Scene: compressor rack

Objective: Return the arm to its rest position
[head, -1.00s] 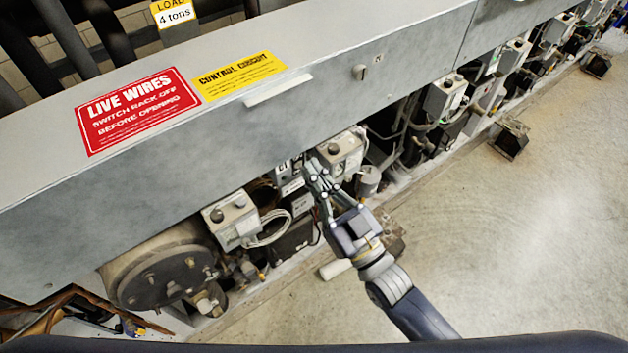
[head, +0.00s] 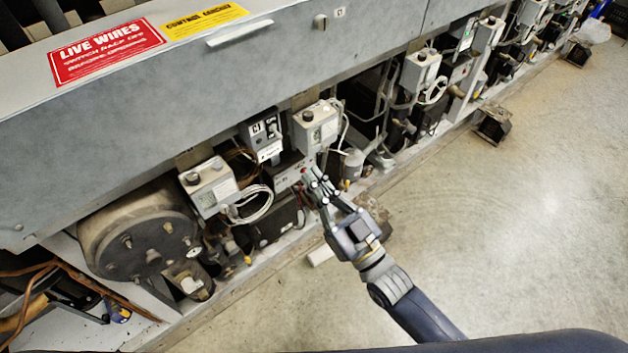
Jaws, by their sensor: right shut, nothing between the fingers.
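My right arm comes in from the bottom right in the head view. I cannot tell whether the fingertips touch that box. A pale control box with a dial (head: 317,126) is just above the fingertips. My left gripper is not in view.
The grey rack panel (head: 230,75) with a red warning sign (head: 107,51) overhangs the equipment. A compressor end (head: 140,240) and another control box (head: 209,187) stand at left. Open concrete floor (head: 500,240) lies to the right.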

